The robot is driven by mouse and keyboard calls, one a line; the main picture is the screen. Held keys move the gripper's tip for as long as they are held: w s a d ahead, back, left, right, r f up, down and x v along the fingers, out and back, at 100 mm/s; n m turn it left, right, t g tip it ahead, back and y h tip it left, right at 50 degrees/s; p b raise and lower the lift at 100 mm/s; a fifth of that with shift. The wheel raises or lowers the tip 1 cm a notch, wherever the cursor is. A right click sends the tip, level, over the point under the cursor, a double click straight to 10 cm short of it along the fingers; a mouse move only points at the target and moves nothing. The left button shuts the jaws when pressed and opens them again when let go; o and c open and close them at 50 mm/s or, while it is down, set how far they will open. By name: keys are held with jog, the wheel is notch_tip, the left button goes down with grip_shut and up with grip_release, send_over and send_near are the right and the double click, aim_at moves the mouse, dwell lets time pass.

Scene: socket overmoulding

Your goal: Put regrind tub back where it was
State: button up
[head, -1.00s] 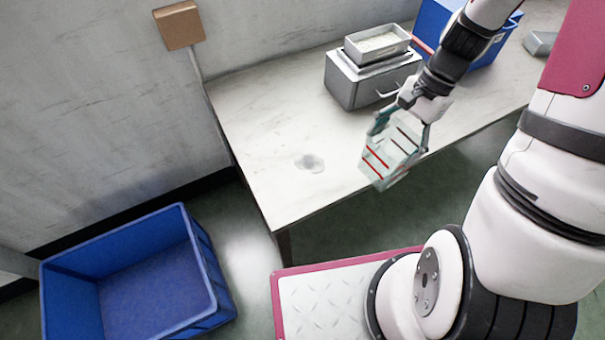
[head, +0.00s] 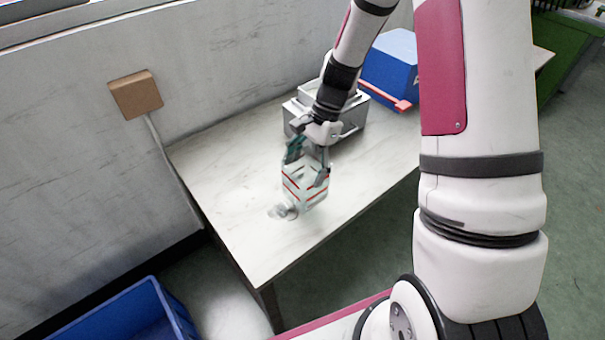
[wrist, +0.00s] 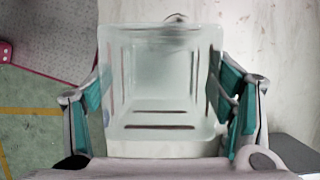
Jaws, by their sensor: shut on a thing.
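The regrind tub (head: 304,190) is a clear, see-through box with dark red stripes. My gripper (head: 306,166) is shut on it, with one finger on each of two opposite sides. The tub hangs below the gripper over the pale worktop (head: 232,178), close to a small clear round thing (head: 281,212). I cannot tell whether the tub touches the worktop. In the wrist view the tub (wrist: 160,75) fills the middle between the teal finger pads, and its inside looks empty.
A grey metal box (head: 354,118) stands behind the gripper, partly hidden by my arm. A blue box (head: 392,62) with a red bar (head: 385,97) is behind it. A blue crate (head: 110,318) is at the lower left. The worktop's left part is clear.

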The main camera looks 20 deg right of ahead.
aim_at(303, 175)
jog(key=shift+w+a+f, duration=0.1)
jog(key=shift+w+f, duration=0.15)
jog(key=shift+f, duration=0.65)
jog(key=shift+w+a+f, duration=0.1)
jog(key=shift+w+f, duration=0.1)
jog(key=shift+f, duration=0.65)
jog(key=shift+f, duration=0.2)
jog(key=o, duration=1.9)
jog(key=shift+o, duration=0.2)
